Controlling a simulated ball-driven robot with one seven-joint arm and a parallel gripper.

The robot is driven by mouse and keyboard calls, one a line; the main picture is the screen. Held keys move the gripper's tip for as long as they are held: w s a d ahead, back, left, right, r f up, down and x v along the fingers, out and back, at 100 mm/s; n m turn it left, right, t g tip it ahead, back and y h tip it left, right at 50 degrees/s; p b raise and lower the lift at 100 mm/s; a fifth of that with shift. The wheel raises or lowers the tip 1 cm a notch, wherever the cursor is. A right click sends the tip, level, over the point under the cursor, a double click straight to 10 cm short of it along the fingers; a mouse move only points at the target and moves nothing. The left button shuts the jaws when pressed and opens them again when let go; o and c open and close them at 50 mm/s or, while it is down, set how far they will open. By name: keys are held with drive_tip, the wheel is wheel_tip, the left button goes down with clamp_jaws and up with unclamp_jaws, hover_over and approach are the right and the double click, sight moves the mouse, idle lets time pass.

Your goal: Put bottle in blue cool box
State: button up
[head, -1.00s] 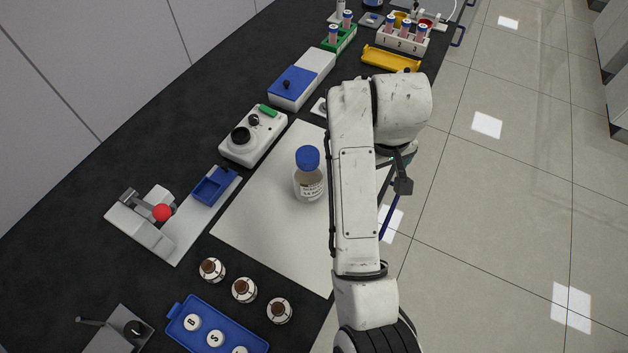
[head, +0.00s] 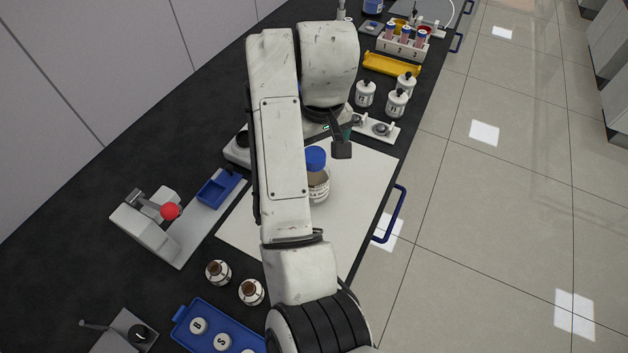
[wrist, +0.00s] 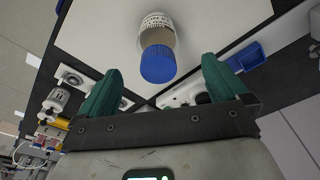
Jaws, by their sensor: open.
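The bottle (head: 318,186) has a blue cap and a printed white label. It stands upright on the white mat, partly behind my arm in the head view. In the wrist view, the bottle (wrist: 158,35) shows with its blue cap nearest the camera. My gripper (wrist: 162,68) is open, with its green fingers apart on either side of the cap and not seen touching it. In the head view my arm hides most of the gripper. The blue and white box beyond the mat, seen earlier, is now mostly or wholly behind my arm.
The white mat (head: 360,190) has free room right of the bottle. Brown-capped bottles (head: 218,272) and a blue tray (head: 200,326) are at the front. A grey device with a red knob (head: 170,211) is left. White jars (head: 397,103) and a yellow tray (head: 391,63) lie beyond.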

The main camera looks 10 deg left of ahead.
drive_tip(key=f, duration=0.2)
drive_tip(key=w+f+p, duration=0.1)
drive_tip(key=f, duration=0.4)
drive_tip(key=shift+w+a+f+p, duration=0.35)
drive_tip(key=shift+a+f, duration=0.05)
drive_tip(key=c, duration=1.4)
drive_tip(key=shift+r, duration=0.1)
drive_tip(key=shift+c, duration=0.8)
drive_tip(key=shift+r, duration=0.1)
